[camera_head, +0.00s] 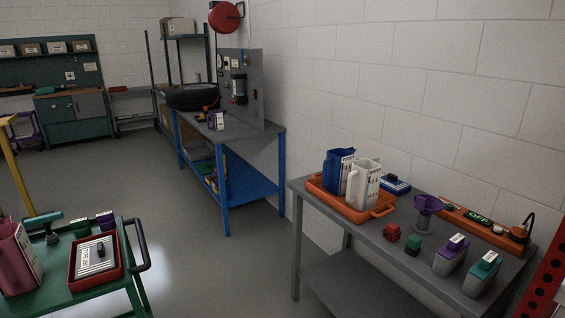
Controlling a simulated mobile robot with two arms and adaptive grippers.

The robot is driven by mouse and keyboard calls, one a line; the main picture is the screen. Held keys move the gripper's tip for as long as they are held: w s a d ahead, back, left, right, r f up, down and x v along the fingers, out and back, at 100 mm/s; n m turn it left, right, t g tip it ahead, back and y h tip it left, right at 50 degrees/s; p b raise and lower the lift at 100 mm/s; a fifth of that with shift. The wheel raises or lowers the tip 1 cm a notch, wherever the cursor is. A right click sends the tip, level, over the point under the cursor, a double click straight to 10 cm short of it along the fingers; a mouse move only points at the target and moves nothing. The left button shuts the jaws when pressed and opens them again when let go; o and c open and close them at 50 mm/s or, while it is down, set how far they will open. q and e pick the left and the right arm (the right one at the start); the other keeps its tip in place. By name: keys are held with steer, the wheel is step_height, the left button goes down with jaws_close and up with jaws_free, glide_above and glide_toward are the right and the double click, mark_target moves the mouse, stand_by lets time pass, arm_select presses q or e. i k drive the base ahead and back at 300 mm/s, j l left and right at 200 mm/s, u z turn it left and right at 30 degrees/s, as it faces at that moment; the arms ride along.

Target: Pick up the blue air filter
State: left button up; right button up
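A flat blue block with a pale edge and a dark top (396,184) lies on the grey table (405,256) at the right, against the wall and behind the orange tray. It looks like the blue air filter, but it is small and its details cannot be made out. The white jug stands in front and to the left of it. Neither of my grippers shows in the head view.
The orange tray (387,211) holds a blue jug (334,170) and a white jug (363,185). A purple funnel (427,208), small red and green parts, two capped bottles and an orange power strip (468,219) share the table. A green cart (68,295) stands lower left. Floor between is clear.

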mark_target(390, 182)
steer(key=i+z, duration=0.15)
steer(key=i, duration=0.35)
steer(key=i+j+z, duration=0.15)
steer(key=i, duration=0.3)
steer(key=i+j+z, duration=0.15)
steer(key=i, duration=0.35)
steer(key=i+j+z, duration=0.15)
steer(key=i, duration=0.3)
steer(key=i+j+z, duration=0.6)
steer(key=z, duration=0.15)
steer(key=i+j+z, duration=0.55)
steer(key=j+z, duration=0.2)
steer(key=j, duration=0.3)
